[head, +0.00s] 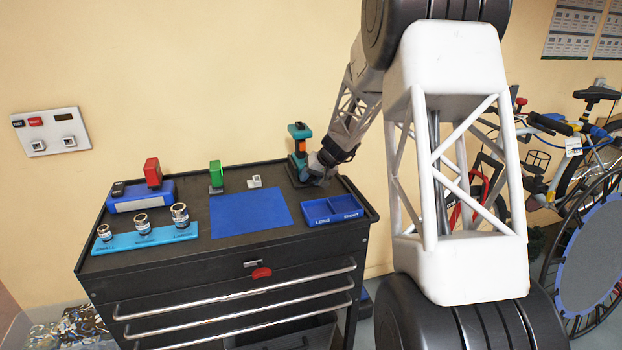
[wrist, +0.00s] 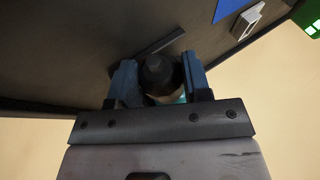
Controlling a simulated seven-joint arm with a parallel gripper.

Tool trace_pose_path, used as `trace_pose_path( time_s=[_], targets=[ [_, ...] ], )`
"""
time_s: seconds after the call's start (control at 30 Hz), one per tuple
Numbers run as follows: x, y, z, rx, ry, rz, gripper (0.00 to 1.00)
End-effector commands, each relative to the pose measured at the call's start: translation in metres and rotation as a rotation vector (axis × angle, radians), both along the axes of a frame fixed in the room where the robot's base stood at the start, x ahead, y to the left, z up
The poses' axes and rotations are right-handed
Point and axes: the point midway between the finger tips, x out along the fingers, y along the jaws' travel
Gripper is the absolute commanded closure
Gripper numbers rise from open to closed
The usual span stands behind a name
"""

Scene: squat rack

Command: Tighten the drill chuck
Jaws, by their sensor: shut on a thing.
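The drill (head: 299,135), teal and orange with dark parts, stands upright at the back right of the black cart top. My gripper (head: 320,170) is low beside it, on its right. In the wrist view my gripper's two blue fingers (wrist: 158,80) are closed on either side of a dark round part that looks like the drill chuck (wrist: 157,68). A little teal shows behind it. The chuck's jaws and any bit are not clear. In the head view my gripper partly hides the drill's lower part.
The cart top (head: 190,255) also holds a blue two-part tray (head: 332,222), a blue mat (head: 250,212), a socket holder (head: 145,240), a small white block (head: 254,181), a green item (head: 215,173) and a red item (head: 152,170). The wall stands close behind.

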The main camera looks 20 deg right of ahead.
Motion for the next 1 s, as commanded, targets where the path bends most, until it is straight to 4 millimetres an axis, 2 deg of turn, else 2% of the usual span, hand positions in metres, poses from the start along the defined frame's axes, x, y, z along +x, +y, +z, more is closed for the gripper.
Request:
trace_pose_path(
  time_s=[0.2,0.23,0.4,1.0],
  targets=[
    [0.0004,0.0001,0.0005,0.000,-0.001,0.000,0.79],
    [0.0004,0.0001,0.0004,0.000,-0.001,0.000,0.54],
    [0.0003,0.0002,0.0004,0.000,-0.001,0.000,0.30],
    [-0.0004,0.0011,-0.0011,-0.055,0.003,0.000,0.30]
  ],
)
